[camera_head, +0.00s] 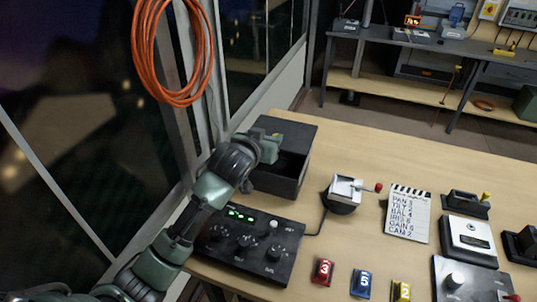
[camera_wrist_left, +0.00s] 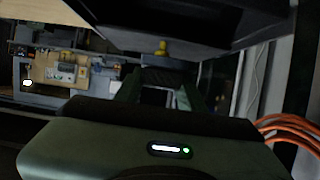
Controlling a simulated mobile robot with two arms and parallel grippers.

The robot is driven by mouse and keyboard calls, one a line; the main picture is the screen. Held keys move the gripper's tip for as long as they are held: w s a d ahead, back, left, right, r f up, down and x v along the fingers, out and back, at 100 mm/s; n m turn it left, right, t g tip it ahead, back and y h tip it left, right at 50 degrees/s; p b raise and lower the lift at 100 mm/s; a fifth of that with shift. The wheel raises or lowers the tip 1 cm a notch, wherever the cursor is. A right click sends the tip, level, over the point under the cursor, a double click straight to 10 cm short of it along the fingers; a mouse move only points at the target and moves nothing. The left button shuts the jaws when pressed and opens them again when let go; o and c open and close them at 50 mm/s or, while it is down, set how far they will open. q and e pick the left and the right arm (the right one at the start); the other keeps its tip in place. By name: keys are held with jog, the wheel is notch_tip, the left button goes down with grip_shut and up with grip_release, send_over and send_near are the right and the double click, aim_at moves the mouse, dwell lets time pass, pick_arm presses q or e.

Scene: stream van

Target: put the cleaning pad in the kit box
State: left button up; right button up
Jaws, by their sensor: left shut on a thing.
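The black box (camera_head: 277,183), which looks like the kit box, stands on the table's far left corner. Its dark inside shows under a raised flat panel, seemingly its lid (camera_head: 297,130). My left gripper (camera_head: 272,145) is at the box's left side, close to the panel and a small yellow part (camera_head: 277,136). In the left wrist view a yellow knob (camera_wrist_left: 161,48) shows ahead, below a dark panel (camera_wrist_left: 190,22). The gripper's fingers (camera_wrist_left: 158,92) are shut on a dark thing (camera_wrist_left: 165,76); I cannot tell whether it is the cleaning pad. No pad shows clearly elsewhere.
A black control box (camera_head: 250,250) with green digits stands in front of the black box. Orange cable (camera_head: 172,50) hangs at the left. Bare table lies behind the joystick.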

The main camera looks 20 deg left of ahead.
pick_arm(q)
notch_tip(320, 180, down, 2)
jog(key=shift+s+f, duration=0.1)
jog(key=shift+f, duration=0.3)
notch_tip(320, 180, down, 3)
jog(key=shift+f, duration=0.2)
pick_arm(e)
jog(key=shift+w+r, duration=0.25)
jog(key=shift+w, duration=0.45)
pick_arm(q)
jog(key=shift+f, duration=0.1)
jog(key=shift+f, duration=0.55)
pick_arm(e)
jog(key=shift+a+f, duration=0.15)
pick_arm(q)
jog(key=o, duration=1.3)
pick_arm(e)
jog(key=shift+w, duration=0.15)
